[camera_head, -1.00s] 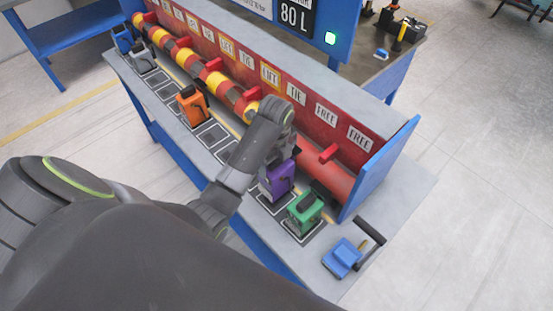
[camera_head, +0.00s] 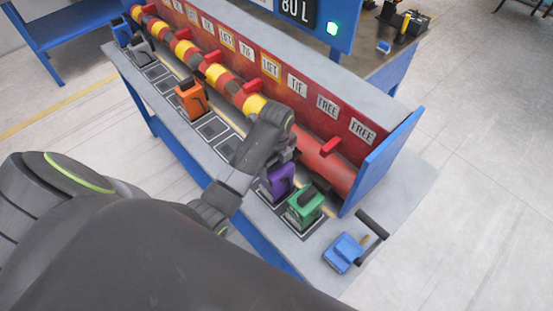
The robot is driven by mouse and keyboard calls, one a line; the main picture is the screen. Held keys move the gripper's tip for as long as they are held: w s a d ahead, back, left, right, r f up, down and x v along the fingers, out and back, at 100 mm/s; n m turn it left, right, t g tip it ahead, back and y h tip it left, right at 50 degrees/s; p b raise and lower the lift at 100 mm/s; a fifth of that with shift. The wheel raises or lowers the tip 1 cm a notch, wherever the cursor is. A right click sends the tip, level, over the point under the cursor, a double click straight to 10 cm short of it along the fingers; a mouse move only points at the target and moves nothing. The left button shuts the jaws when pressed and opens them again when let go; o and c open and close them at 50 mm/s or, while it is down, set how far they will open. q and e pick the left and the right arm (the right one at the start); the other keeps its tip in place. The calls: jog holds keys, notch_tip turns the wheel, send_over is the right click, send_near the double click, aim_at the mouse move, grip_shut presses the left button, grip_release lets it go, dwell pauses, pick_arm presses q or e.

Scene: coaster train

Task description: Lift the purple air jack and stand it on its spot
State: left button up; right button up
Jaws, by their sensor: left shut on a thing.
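The purple air jack (camera_head: 279,181) stands upright near the right part of the grey bench, just left of the green jack (camera_head: 304,207). My left gripper (camera_head: 284,156) is over the top of the purple jack and shut on it; the fingers are mostly hidden behind my wrist. Whether the jack's base touches the bench cannot be told. Outlined spots (camera_head: 212,129) lie in a row along the bench, several of them empty, between the orange jack (camera_head: 191,97) and the purple one. My right gripper is not in view.
A red and yellow tube (camera_head: 225,78) runs along the labelled red back panel (camera_head: 345,122), with red levers on it. A blue end plate (camera_head: 385,160) closes the right end. A blue device with a black handle (camera_head: 343,252) sits at the right front.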

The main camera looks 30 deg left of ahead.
pick_arm(q)
jog(key=shift+f, duration=0.5)
dwell(0.8)
